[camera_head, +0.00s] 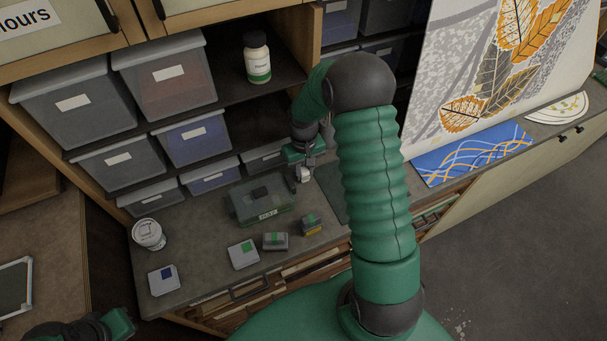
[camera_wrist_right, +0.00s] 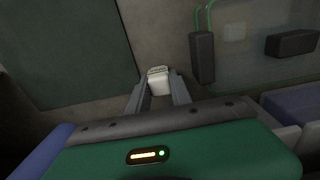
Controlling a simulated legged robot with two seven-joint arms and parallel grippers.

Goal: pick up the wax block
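The wax block (camera_wrist_right: 159,82) is a small whitish block; in the head view it (camera_head: 304,174) shows at the tip of my right gripper (camera_head: 303,170), near the back of the worktop. In the right wrist view the two fingers of that gripper (camera_wrist_right: 159,88) stand on either side of the block, which fills the gap between them. Whether it rests on the worktop or is just clear of it, I cannot tell. My left gripper (camera_head: 118,323) is only partly in view at the lower left, its fingers not clear.
A green translucent box (camera_head: 262,205) stands left of the right gripper. Small blocks (camera_head: 275,241), a grey tile with a green square (camera_head: 243,254), one with a blue square (camera_head: 163,280) and a white tub (camera_head: 149,234) are on the worktop (camera_head: 205,262). Shelves with bins (camera_head: 165,75) rise behind.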

